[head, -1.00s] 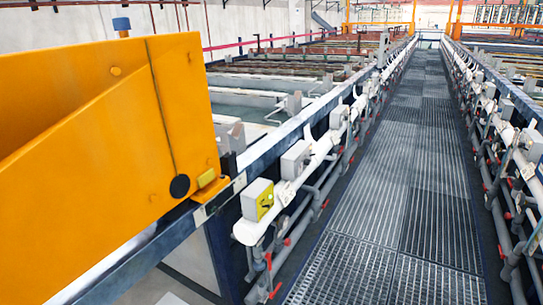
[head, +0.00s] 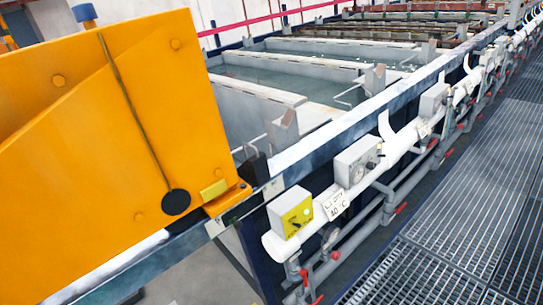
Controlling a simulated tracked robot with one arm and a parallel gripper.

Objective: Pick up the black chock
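A small dark block (head: 256,167) sits by the blue rail, just right of the orange panel, near a grey bracket. It is partly hidden and I cannot tell for sure whether it is the black chock. A round black disc (head: 176,202) is on the lower part of the orange panel, at the end of a thin dark line. My gripper does not show in the head view.
The large orange panel (head: 110,120) fills the left side. A blue rail (head: 330,140) runs diagonally, with white pipes and grey control boxes (head: 358,160) along it. Tanks of liquid (head: 265,75) lie behind it. The grated walkway (head: 440,255) at right is clear.

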